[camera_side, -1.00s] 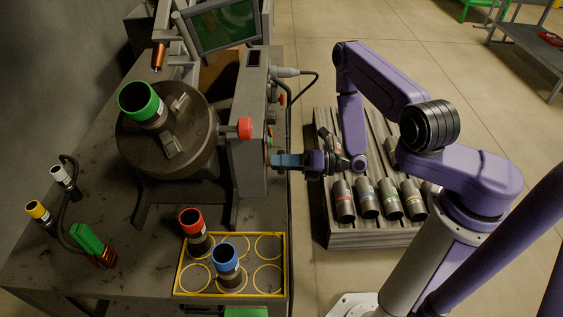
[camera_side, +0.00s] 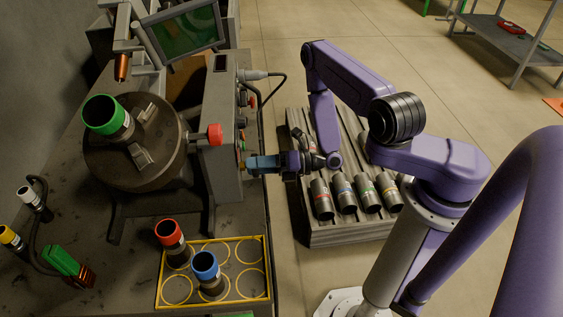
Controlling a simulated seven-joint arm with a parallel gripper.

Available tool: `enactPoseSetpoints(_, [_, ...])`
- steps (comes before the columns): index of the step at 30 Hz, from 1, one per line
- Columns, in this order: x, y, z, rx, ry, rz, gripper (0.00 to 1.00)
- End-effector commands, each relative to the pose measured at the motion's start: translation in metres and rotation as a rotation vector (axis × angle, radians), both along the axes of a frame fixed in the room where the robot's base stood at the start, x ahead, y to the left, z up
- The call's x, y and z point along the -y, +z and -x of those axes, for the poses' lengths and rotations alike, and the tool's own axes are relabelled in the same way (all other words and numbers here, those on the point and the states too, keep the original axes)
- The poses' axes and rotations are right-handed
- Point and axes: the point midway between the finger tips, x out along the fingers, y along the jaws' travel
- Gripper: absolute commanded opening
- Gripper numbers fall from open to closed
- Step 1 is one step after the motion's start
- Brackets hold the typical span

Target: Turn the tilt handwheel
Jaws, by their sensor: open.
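A round dark tilting table (camera_side: 105,165) stands on the bench, leaning toward the camera, with a green-rimmed cup (camera_side: 108,117) on it. I cannot tell for sure which part is the tilt handwheel; no full wheel rim shows. My gripper (camera_side: 249,165) is open, pointing left at the box's right side, close to a small yellowish part. Whether it touches is unclear, and the box's right face is mostly turned away.
A yellow-edged rack (camera_side: 266,285) holds a red-rimmed cup (camera_side: 170,240) and a blue-rimmed cup (camera_side: 207,270). A cable (camera_side: 278,82) loops above my gripper. A slatted grey stand (camera_side: 345,234) with several cylinders is at right. A screen (camera_side: 183,37) stands behind the table.

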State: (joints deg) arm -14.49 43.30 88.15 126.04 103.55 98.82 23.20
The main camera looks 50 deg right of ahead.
Motion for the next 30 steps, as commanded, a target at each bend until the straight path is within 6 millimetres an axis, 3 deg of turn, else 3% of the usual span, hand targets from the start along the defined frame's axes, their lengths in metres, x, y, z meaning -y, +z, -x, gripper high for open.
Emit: enactPoseSetpoints(30, [0.107,0.001,0.106,-0.001,-0.008,-0.002,0.92])
